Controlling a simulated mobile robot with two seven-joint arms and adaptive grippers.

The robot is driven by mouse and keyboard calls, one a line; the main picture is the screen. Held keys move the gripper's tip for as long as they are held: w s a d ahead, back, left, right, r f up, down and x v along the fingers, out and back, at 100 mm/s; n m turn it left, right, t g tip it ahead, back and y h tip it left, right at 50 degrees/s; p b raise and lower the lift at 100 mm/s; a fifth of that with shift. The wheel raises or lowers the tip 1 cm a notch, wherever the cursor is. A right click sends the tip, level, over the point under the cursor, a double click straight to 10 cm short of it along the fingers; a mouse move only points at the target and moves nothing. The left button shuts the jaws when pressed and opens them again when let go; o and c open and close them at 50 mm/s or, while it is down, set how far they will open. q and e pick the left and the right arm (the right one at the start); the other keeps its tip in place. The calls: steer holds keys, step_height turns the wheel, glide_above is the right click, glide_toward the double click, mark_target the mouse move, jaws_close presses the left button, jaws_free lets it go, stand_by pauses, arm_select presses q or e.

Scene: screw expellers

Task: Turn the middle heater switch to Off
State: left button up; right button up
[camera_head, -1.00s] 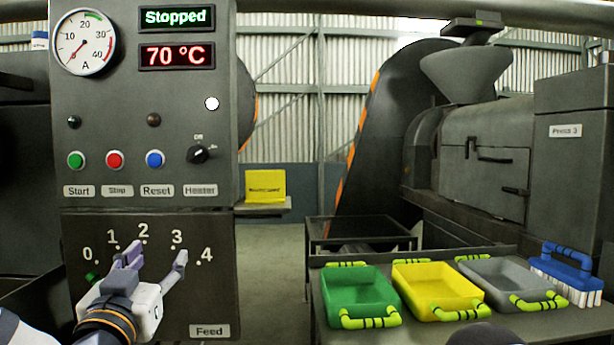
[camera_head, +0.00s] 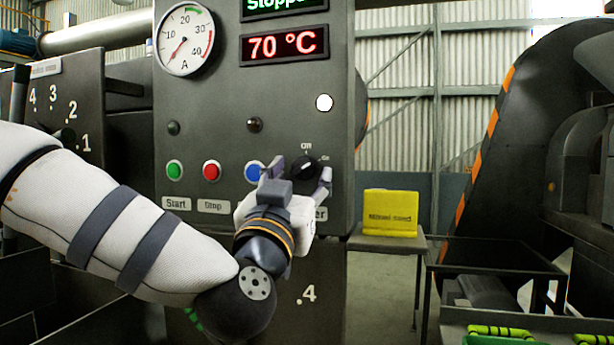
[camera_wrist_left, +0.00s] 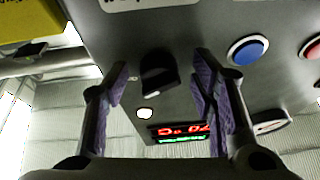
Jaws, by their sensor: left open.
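The heater switch (camera_head: 307,170) is a black round knob on the grey control panel (camera_head: 230,110), with Off printed above it and On at its upper right. Its pale mark appears to point to the upper right, towards On. My left gripper (camera_head: 302,174) is open in front of the knob, with one finger on each side. In the left wrist view the knob (camera_wrist_left: 158,75) lies between the spread purple-padded fingers (camera_wrist_left: 160,82), with gaps on both sides. I cannot tell how deep the fingertips reach. The Heater label is partly hidden by the gripper. My right gripper is not in view.
The blue button (camera_head: 253,171) is close to the left finger; red (camera_head: 212,170) and green (camera_head: 174,170) buttons lie further left. A display (camera_head: 284,46) reads 70 °C. A yellow sign (camera_head: 390,213) stands on a small table at the right. Another dial panel is at the far left.

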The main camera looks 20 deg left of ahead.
arm_select(q)
steer(key=shift+s+r, duration=0.15)
steer(key=shift+s, duration=0.15)
steer(key=c, duration=1.1)
steer(key=shift+c, duration=0.2)
steer(key=shift+d+n, duration=0.1)
steer(key=shift+n, duration=0.3)
steer(key=n+y, duration=0.1)
steer(key=n, duration=0.1)
steer(key=n+y, duration=0.1)
steer(key=n, duration=0.2)
steer(key=n+g+y, duration=0.1)
steer(key=n+y, duration=0.1)
steer(key=shift+d+r+n, duration=0.1)
steer(key=shift+d+n, duration=0.15)
steer(key=shift+n, duration=0.15)
steer(key=n+g, duration=0.1)
steer(key=n, duration=0.1)
steer(key=n+y, duration=0.1)
steer(key=n, duration=0.1)
steer(key=n+g+y, duration=0.1)
steer(key=n, duration=0.1)
steer(key=shift+d+r+n+g, duration=0.2)
steer(key=shift+r+n+g, duration=0.1)
steer(key=shift+n, duration=0.4)
